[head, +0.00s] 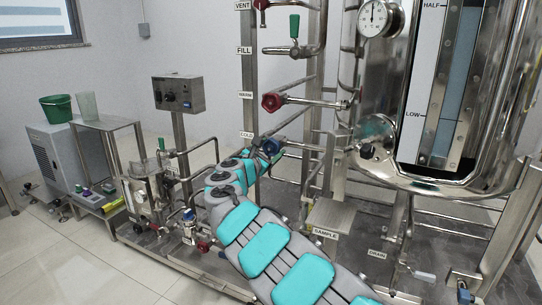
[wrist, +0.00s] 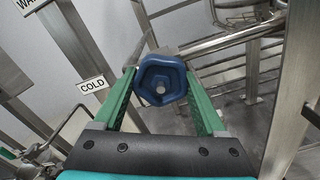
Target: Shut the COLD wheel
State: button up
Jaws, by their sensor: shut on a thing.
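The COLD wheel (wrist: 160,82) is a blue hand wheel with a metal hub, in the middle of the wrist view. The COLD label (wrist: 93,84) is on a steel post to its left. In the head view the blue wheel (head: 271,146) is partly hidden by my gripper (head: 268,152), beside the COLD label (head: 247,136). In the wrist view the two green fingers of my gripper (wrist: 160,94) stand on either side of the wheel and are shut on its rim. The wheel's stem behind it is mostly hidden.
A red wheel (head: 272,102) at the WARM label sits just above. The steel post (head: 249,70) stands close to my gripper on the left. The steel tank (head: 450,178) is to the right. A SAMPLE shelf (head: 331,218) is lower right. Pipes cross behind the blue wheel.

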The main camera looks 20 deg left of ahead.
jog(key=m+b, duration=0.2)
jog(key=m, duration=0.1)
jog(key=m+b, duration=0.2)
jog(key=m, duration=0.1)
jog(key=shift+a+f+b, duration=0.1)
jog(key=shift+f+b, duration=0.1)
jog(key=shift+b, duration=0.15)
jog(key=m+b, duration=0.3)
jog(key=m, duration=0.3)
jog(key=shift+r+b, duration=0.15)
jog(key=shift+b, duration=0.25)
jog(key=m+b, duration=0.1)
jog(key=m, duration=0.4)
jog(key=shift+r+b, duration=0.15)
jog(key=shift+b, duration=0.2)
jog(key=m, duration=0.3)
jog(key=shift+m, duration=0.4)
jog(key=shift+r+m, duration=0.15)
jog(key=shift+m, duration=1.15)
jog(key=o, duration=1.3)
jog(key=shift+r, duration=0.1)
